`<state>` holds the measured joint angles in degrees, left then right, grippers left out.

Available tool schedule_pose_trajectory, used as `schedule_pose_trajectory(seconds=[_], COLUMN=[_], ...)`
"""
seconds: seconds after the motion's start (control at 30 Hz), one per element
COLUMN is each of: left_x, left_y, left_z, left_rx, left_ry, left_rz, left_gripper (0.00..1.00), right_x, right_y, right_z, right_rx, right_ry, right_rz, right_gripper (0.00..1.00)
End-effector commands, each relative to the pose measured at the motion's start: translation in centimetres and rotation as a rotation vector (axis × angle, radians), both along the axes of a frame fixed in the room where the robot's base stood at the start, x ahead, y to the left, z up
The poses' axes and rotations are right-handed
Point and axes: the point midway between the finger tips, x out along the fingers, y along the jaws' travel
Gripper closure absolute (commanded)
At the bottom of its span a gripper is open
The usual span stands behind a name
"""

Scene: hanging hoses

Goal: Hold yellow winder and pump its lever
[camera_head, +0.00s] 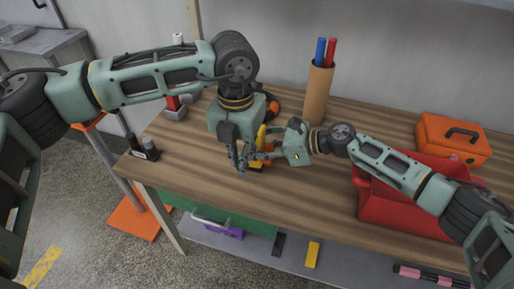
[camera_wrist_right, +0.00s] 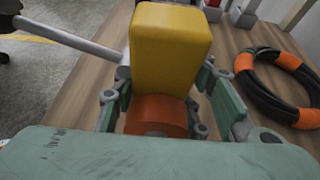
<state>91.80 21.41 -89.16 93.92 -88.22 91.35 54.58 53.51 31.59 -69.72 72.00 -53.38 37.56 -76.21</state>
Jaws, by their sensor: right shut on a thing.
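The yellow winder (camera_head: 261,137) stands on the wooden table, partly hidden by my grippers. In the right wrist view its yellow block (camera_wrist_right: 170,45) rises above an orange drum (camera_wrist_right: 157,115), and a grey lever (camera_wrist_right: 68,38) sticks out to the left. My right gripper (camera_wrist_right: 160,103) has its fingers on both sides of the winder and is shut on it. In the head view my left gripper (camera_head: 242,158) points down just left of the winder. Whether its fingers are open or touch the lever cannot be made out.
A cardboard tube (camera_head: 318,95) with a blue and a red rod stands behind. A red bin (camera_head: 400,212) and an orange toolbox (camera_head: 452,140) are at right. A black and orange hose coil (camera_wrist_right: 285,85) lies near the winder. The front table strip is clear.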

Motion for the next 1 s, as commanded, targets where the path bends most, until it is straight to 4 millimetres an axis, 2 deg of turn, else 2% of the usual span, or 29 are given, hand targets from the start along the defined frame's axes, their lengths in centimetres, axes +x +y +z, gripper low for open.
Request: schedule_pose_trajectory(seconds=[0.17, 0.53, 1.0], left_x=[0.1, 1.2, 1.3], left_y=[-0.1, -0.3, -0.3], left_z=[0.5, 3.4, 3.6], left_rx=[-0.001, 0.0, 0.0], left_ry=[0.0, -0.001, 0.001], left_rz=[-0.001, 0.0, 0.0], left_gripper=[0.89, 0.89, 0.89], right_x=[0.0, 0.0, 0.0], right_y=[0.0, 0.0, 0.0], right_z=[0.0, 0.0, 0.0], right_rx=[0.001, 0.001, 0.0], right_ry=[0.002, 0.001, 0.0], right_rz=[-0.001, 0.0, -0.001], right_gripper=[0.96, 0.96, 0.96])
